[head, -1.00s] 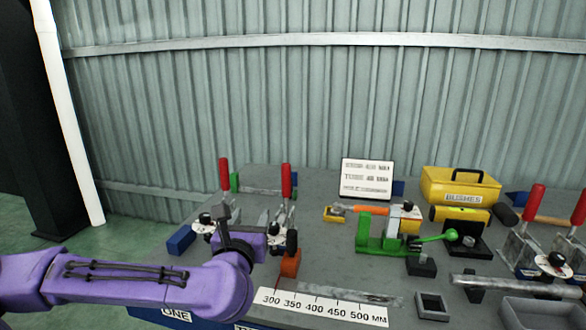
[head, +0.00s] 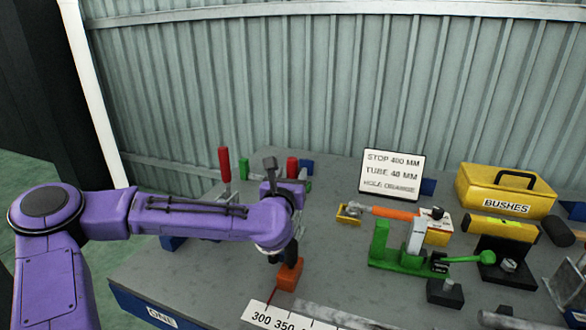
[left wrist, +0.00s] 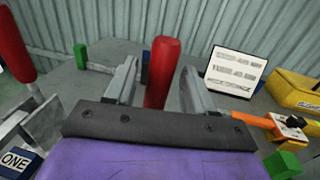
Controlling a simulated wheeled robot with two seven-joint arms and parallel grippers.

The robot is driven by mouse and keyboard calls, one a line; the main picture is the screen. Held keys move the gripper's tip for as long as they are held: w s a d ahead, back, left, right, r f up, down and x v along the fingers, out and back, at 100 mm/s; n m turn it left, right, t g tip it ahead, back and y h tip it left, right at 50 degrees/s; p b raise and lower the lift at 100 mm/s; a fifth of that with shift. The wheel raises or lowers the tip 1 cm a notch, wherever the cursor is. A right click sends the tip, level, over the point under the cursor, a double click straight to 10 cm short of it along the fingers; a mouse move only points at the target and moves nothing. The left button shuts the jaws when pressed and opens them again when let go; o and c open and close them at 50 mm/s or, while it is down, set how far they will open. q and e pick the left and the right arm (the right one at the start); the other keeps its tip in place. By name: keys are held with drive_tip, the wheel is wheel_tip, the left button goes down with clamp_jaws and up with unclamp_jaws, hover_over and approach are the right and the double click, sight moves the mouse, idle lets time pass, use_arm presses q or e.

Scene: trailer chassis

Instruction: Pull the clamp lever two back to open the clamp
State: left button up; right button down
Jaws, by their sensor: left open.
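The second clamp's red lever (head: 292,167) stands upright near the back of the bench, partly hidden behind my left wrist in the head view. In the left wrist view this red lever (left wrist: 162,72) rises between the two fingers of my left gripper (left wrist: 160,84). The gripper is open, with a gap visible on each side of the lever. The clamp body below is hidden by my gripper and arm. Another red lever (head: 223,164) stands upright to the left, and also shows at the left wrist view's edge (left wrist: 14,45). My right gripper is out of view.
A green fixture (head: 400,257) and a yellow bushes box (head: 507,190) are to the right. An orange block (head: 289,274) sits below my wrist. A corrugated wall is behind.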

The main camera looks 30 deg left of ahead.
use_arm(q)
drive_tip(key=shift+x, duration=0.9)
